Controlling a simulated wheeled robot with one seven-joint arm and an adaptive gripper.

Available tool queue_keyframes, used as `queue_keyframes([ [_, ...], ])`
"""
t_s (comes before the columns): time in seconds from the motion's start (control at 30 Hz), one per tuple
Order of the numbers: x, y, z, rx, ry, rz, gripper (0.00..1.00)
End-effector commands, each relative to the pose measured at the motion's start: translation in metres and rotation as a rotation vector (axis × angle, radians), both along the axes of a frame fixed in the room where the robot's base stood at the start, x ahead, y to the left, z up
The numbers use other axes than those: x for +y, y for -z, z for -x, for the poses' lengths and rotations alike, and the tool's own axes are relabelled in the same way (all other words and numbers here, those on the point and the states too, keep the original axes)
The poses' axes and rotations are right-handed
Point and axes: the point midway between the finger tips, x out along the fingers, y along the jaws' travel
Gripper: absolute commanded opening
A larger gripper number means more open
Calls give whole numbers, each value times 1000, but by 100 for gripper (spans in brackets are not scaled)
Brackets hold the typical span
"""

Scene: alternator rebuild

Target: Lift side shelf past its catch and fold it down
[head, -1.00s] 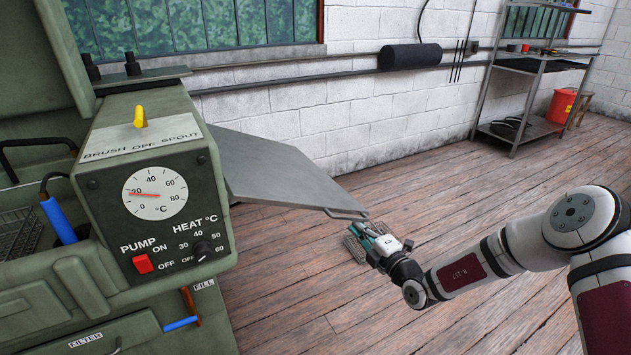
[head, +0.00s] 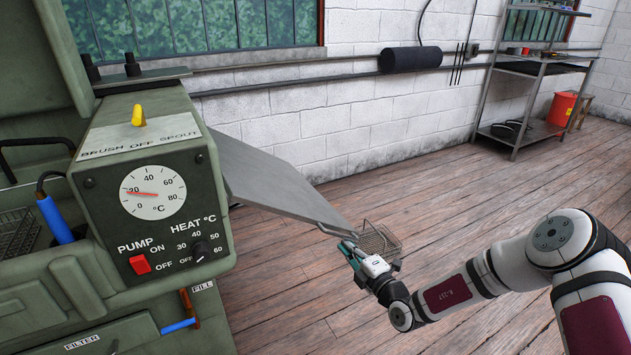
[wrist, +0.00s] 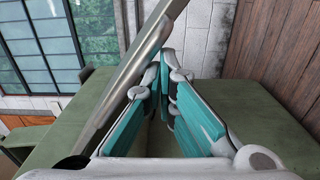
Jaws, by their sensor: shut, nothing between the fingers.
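The side shelf (head: 268,183) is a flat grey metal panel on the right side of the green washer. In the head view it slopes down to the right, and its outer edge has a thin bar. My gripper (head: 347,250) is at the low outer end of the shelf, its teal fingers shut and empty. In the wrist view the fingertips (wrist: 163,62) meet, and the shelf (wrist: 130,75) runs steeply past on their left, seen nearly edge-on. I cannot tell whether the fingers touch it. The catch and hinge are hidden.
The green washer (head: 105,200) with dial and switches fills the left. A wire basket (head: 378,240) shows just behind my gripper; I cannot tell what bears it. The wooden floor between is clear.

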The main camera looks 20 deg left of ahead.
Motion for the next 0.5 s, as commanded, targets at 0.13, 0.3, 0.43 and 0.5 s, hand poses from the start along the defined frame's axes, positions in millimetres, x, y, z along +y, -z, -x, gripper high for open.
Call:
queue_keyframes([
  [0.13, 1, 1, 1, -3, 2, -3, 0],
  [0.3, 4, 8, 5, -1, 1, -3, 0],
  [0.43, 9, 15, 11, -2, 1, -3, 0],
  [0.5, 11, 18, 14, -2, 1, -4, 0],
])
